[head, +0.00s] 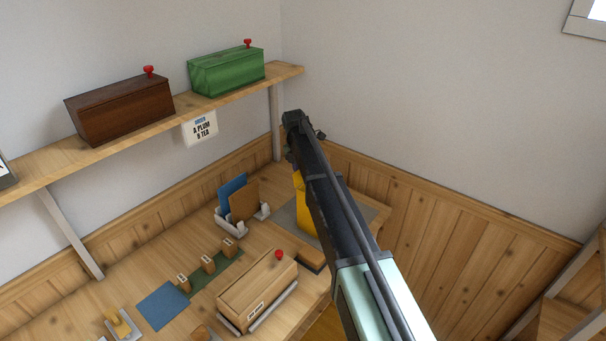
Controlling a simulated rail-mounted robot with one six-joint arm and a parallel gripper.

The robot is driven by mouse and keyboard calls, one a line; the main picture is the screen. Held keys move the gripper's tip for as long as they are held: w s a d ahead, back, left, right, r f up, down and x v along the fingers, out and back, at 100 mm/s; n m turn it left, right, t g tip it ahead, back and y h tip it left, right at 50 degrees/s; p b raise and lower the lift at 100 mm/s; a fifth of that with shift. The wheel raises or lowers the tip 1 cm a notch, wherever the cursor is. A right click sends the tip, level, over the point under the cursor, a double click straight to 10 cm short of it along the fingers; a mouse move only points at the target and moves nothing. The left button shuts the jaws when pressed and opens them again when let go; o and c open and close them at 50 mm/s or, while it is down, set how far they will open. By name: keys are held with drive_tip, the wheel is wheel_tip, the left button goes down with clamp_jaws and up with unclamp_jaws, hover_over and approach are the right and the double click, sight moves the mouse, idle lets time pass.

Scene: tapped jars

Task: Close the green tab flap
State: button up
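I cannot make out a green tab flap for certain. A green box (226,73) with a red knob on its lid stands on the wall shelf, and its lid looks down. A dark brown box (120,110) with a red knob stands left of it. My arm reaches up from the lower right, and its black end, where my gripper (294,119) is, shows in front of the room's corner. It looks empty, but its fingers cannot be made out. The arm hides part of the bench and of a yellow object (305,207).
The shelf (62,158) runs along the left wall, with a sign (200,128) below it. The bench holds a pale wooden box (257,290), a blue mat (163,305), wooden blocks on a green strip (213,275) and a white rack (237,224).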

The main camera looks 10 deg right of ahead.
clamp_jaws()
